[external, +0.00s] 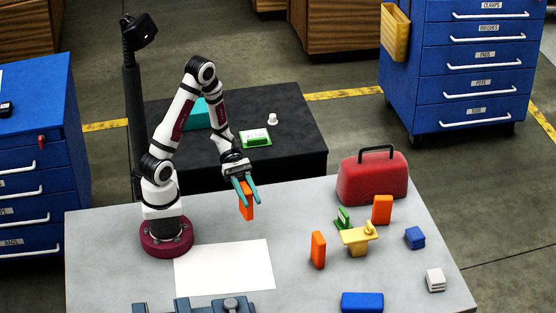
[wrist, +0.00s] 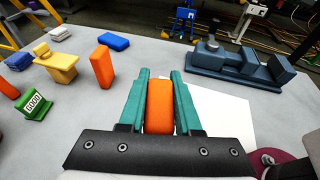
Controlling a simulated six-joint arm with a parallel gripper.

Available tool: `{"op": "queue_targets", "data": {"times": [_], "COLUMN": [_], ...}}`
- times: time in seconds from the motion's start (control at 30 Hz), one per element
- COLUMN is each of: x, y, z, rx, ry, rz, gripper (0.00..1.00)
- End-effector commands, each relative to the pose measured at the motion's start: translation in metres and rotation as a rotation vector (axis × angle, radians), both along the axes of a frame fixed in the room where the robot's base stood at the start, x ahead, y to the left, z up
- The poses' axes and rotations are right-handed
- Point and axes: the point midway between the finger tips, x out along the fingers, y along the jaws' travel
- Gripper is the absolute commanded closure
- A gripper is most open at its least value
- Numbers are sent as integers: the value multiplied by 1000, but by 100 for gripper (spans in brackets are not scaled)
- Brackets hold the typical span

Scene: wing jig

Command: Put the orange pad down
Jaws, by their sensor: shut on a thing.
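An orange pad (external: 246,206) is held upright between the teal fingers of my gripper (external: 242,186). The wrist view also shows this pad (wrist: 159,107) between the two fingers of my gripper (wrist: 160,85). In the external view it hangs at or above the back part of the grey table; I cannot tell if its lower end touches. Two other orange pads stand on the table: one at the middle right (external: 318,250), and one (external: 382,209) in front of the red toolbox.
A yellow part (external: 358,239) and a green part (external: 342,219) stand between the loose pads. Blue blocks (external: 414,237) (external: 362,302), a white block (external: 435,279) and a red toolbox (external: 373,178) lie right. A white sheet (external: 224,267) and blue-grey vise (external: 195,306) are in front.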

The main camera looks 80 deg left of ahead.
Motion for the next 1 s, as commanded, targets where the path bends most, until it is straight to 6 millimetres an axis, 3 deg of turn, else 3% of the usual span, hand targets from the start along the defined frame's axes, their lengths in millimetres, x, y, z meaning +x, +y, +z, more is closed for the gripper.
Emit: {"op": "queue_targets", "data": {"times": [0.2,0.37,0.47,0.63,0.8,0.9,1.0], "x": [3,31,53,76,72,63,56], "y": [4,39,79,168,260,294,313], "z": [14,18,24,43,68,79,84], "rx": [0,1,2,4,5,5,5], "ry": [1,-2,-4,-6,-7,-6,-4], "rz": [26,221,413,793,1151,1283,1356], "gripper": [100,100,100,100,100,100,100]}}
